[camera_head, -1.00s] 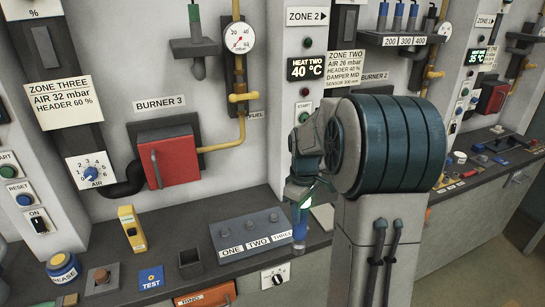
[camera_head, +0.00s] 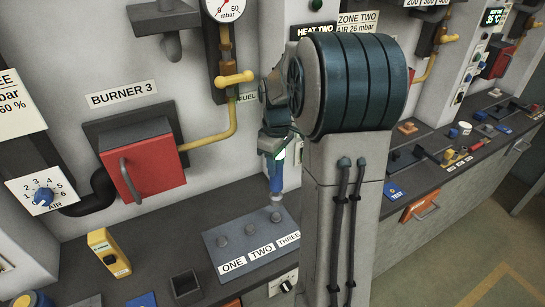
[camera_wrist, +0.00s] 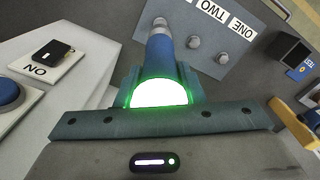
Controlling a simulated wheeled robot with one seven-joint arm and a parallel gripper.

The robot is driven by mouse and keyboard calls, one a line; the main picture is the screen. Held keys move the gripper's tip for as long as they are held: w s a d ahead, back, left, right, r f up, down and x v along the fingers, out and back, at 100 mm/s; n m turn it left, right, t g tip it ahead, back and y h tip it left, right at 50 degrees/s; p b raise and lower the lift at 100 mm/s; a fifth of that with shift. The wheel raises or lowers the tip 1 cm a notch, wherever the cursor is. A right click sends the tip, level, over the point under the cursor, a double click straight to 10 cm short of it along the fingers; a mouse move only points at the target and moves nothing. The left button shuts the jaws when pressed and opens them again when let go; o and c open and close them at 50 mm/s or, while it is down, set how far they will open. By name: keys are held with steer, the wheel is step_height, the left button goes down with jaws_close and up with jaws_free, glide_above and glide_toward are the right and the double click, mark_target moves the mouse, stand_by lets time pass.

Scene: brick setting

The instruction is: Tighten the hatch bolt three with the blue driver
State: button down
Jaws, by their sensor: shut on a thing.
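My gripper (camera_head: 272,148) is shut on the blue driver (camera_head: 276,178), which points down. The driver also shows in the wrist view (camera_wrist: 159,50), with its grey tip away from the jaws. The grey hatch plate (camera_head: 228,253) lies on the bench with labels ONE, TWO and THREE. Bolt one (camera_head: 222,242) and bolt two (camera_head: 249,229) stand clear.
A yellow device (camera_head: 109,252) and a dark open box (camera_head: 186,286) stand left of the plate. The red burner box (camera_head: 145,170) and yellow fuel pipe (camera_head: 212,138) are on the wall behind.

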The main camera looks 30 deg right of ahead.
mark_target(277, 183)
steer(key=shift+s+d, duration=0.1)
steer(key=shift+f+b, duration=0.3)
steer(key=shift+f, duration=0.05)
steer(key=shift+f+b, duration=1.8)
steer(key=shift+f, duration=0.75)
steer(key=shift+f+b, duration=0.9)
steer(key=shift+f, duration=0.4)
steer(key=shift+r, duration=0.1)
stand_by(0.4)
steer(key=shift+r+p, duration=2.65)
steer(key=shift+r, duration=0.85)
steer(key=shift+f, duration=0.1)
